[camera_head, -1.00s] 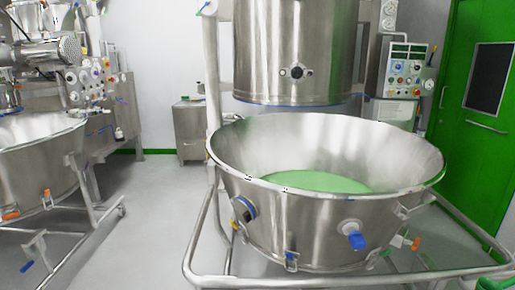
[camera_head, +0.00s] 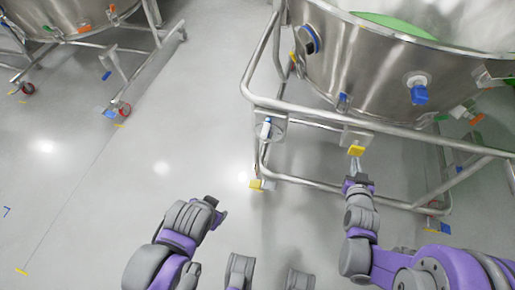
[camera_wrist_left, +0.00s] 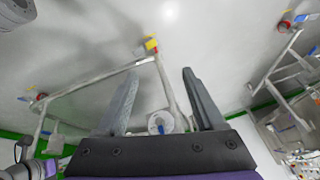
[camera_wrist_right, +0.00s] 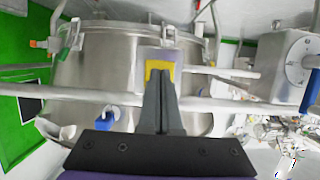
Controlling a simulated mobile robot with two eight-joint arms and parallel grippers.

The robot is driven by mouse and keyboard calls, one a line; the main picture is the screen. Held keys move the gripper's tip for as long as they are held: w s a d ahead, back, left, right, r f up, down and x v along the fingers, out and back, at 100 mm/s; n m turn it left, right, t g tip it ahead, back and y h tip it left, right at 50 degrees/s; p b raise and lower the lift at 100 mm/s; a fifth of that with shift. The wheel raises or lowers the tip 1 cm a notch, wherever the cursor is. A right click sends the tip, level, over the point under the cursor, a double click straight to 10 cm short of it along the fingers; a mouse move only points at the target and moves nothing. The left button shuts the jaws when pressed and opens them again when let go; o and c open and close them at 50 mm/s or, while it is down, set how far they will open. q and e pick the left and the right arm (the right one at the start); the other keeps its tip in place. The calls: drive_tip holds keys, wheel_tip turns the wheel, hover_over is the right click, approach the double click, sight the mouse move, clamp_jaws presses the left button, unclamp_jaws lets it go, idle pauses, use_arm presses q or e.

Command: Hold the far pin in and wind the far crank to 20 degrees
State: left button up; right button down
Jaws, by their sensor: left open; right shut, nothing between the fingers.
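On the frame of the steel bowl cart, a round pale plate with a blue-tipped handle (camera_head: 266,128), looking like the crank, sits on the left bracket. It also shows between my left fingers, beyond them, in the left wrist view (camera_wrist_left: 160,124). A yellow piece (camera_head: 356,150), perhaps the pin, is on a bracket to its right. My right gripper (camera_head: 357,176) is shut and empty, its tips at the yellow piece; in the right wrist view the fingers partly cover this piece (camera_wrist_right: 160,66), and contact is unclear. My left gripper (camera_head: 217,208) is open and empty, short of the crank.
The steel bowl (camera_head: 375,70) with green contents stands above the tubular frame (camera_head: 330,117). A blue knob (camera_head: 419,93) juts from the bowl. A yellow pedal (camera_head: 258,184) is low at the frame's foot. Another cart (camera_head: 115,50) stands at upper left; floor between is clear.

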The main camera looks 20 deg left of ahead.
use_arm(q)
drive_tip(key=w+a+m+t+y, duration=0.2)
drive_tip(key=w+m, duration=0.3)
drive_tip(key=m, duration=0.1)
drive_tip(key=m+t+h, duration=0.3)
drive_tip(key=m+t, duration=0.5)
drive_tip(key=m, duration=1.9)
approach(263, 136)
wheel_tip(263, 136, down, 3)
drive_tip(key=s, duration=0.1)
drive_tip(key=w, duration=1.2)
drive_tip(key=shift+w, duration=0.35)
drive_tip(key=shift+s+m, duration=0.1)
drive_tip(key=shift+m, duration=0.2)
